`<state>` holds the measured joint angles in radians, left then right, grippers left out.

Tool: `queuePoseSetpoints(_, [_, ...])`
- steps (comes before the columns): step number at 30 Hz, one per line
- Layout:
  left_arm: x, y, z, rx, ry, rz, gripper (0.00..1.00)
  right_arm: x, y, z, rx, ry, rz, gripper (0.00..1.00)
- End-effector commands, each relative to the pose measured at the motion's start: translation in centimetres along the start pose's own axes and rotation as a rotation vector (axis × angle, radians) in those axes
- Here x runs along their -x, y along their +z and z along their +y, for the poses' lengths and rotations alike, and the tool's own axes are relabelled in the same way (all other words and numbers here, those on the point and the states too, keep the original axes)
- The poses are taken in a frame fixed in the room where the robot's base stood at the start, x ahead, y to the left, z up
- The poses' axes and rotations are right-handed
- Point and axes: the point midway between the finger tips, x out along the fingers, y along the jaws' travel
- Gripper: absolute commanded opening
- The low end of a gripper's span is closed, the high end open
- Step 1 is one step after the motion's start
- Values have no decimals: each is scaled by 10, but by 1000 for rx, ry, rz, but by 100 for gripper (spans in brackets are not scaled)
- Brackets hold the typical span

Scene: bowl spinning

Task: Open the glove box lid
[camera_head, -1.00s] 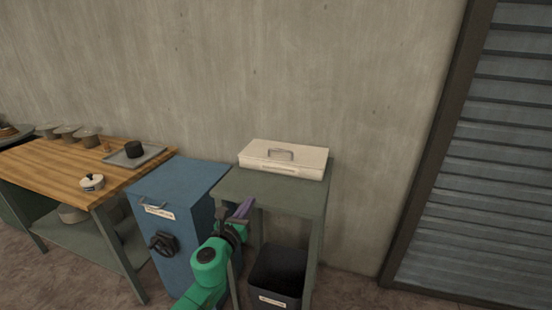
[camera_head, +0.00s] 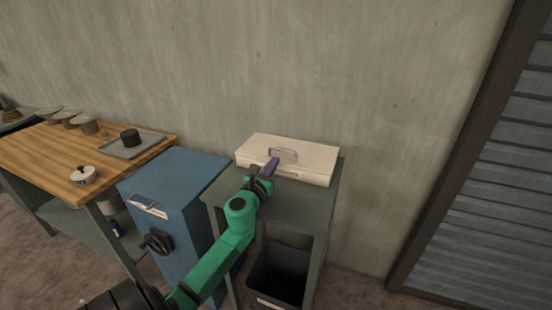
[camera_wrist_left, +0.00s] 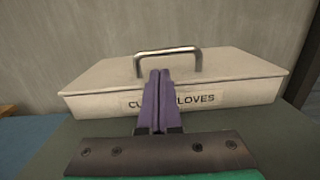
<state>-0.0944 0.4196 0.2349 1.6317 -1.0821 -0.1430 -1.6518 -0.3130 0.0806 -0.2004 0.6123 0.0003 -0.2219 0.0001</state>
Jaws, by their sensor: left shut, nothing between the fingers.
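The glove box (camera_head: 310,160) is a flat cream box with a closed lid. It sits on a small green-grey table (camera_head: 300,204) against the wall. A metal handle (camera_head: 283,153) stands up from its lid, and it also shows in the left wrist view (camera_wrist_left: 168,52). The front label (camera_wrist_left: 185,100) is partly hidden by my fingers. My left gripper (camera_head: 270,167) has purple fingers, shut with nothing between them. In the left wrist view the fingers (camera_wrist_left: 158,75) are in front of the box, tips just below the handle in the picture. I cannot tell whether they touch the box. My right gripper is not in view.
A blue cabinet (camera_head: 180,190) with a dark knob stands left of the small table. A dark bin (camera_head: 280,272) is under the small table.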

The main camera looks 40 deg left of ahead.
Motion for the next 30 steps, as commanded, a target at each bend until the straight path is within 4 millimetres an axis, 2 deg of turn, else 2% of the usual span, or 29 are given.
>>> queuePoseSetpoints(3, [-17, 0, 0, 1, 2, -1, 0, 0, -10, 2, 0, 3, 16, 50])
queuePoseSetpoints(6, [-23, 0, 0, 0, 0, -1, 0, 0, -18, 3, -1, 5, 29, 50])
queuePoseSetpoints(17, [-24, 0, 0, -1, 0, 2, 0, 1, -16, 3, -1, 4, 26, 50])
queuePoseSetpoints(24, [-24, 11, 0, -5, -2, 35, 0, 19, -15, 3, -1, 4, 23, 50])
queuePoseSetpoints(30, [-25, 12, 0, -2, -1, 54, 0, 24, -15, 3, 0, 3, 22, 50])
